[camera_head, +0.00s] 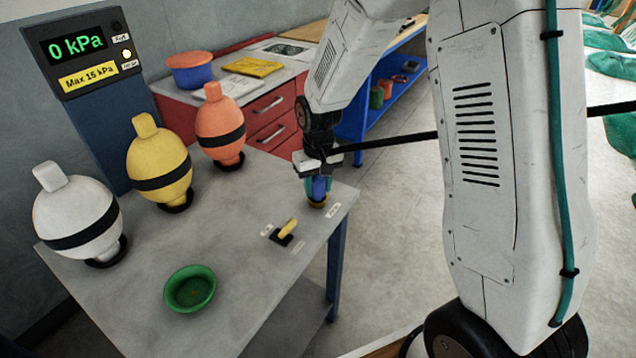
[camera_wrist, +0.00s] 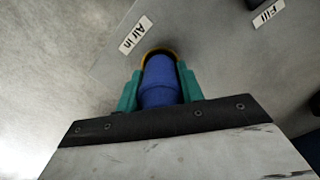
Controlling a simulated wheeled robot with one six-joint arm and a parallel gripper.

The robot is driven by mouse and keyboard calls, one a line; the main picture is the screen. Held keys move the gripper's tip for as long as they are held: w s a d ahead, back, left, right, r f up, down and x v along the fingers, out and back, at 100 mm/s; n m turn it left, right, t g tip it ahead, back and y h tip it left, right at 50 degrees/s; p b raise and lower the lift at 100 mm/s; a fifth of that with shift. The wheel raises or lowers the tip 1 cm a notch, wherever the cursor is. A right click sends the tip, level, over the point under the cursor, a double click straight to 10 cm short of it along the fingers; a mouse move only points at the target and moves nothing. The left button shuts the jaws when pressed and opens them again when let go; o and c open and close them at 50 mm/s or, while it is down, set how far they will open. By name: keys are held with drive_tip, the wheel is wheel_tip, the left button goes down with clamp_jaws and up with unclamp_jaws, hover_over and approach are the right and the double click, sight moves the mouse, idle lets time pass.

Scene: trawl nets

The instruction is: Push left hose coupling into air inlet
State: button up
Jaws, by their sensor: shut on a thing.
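My gripper (camera_head: 318,184) points down at the right corner of the grey table, its teal fingers shut on a blue hose coupling (camera_head: 319,188). In the wrist view the coupling (camera_wrist: 160,82) sits between the two teal fingers (camera_wrist: 160,90). The yellow-brass ring of the air inlet (camera_head: 317,203) is directly below the coupling. In the wrist view the ring (camera_wrist: 146,56) shows around the coupling's far end, beside the "Air in" label (camera_wrist: 135,35). The coupling's tip is hidden, so I cannot tell how deep it sits.
A yellow-handled valve (camera_head: 287,229) and a green bowl (camera_head: 190,289) are on the table (camera_head: 245,255). White (camera_head: 75,215), yellow (camera_head: 158,168) and orange (camera_head: 220,128) floats stand along its back. A gauge (camera_head: 80,50) reads 0 kPa. A black hose (camera_head: 390,142) runs right from my gripper.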

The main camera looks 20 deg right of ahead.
drive_tip(key=o, duration=1.4)
drive_tip(key=shift+c, duration=0.2)
wheel_tip(320, 180, up, 8)
drive_tip(key=shift+f, duration=0.1)
drive_tip(key=s+d+r, duration=0.1)
drive_tip(key=s+r, duration=0.4)
drive_tip(key=s, duration=0.5)
drive_tip(key=s+d+r+t, duration=0.1)
drive_tip(key=s+r, duration=0.4)
drive_tip(key=s, duration=0.4)
drive_tip(key=s+d+r, duration=0.1)
drive_tip(key=s+r, duration=0.4)
drive_tip(key=s, duration=0.5)
drive_tip(key=shift+s+m, duration=0.3)
drive_tip(key=shift+s, duration=0.05)
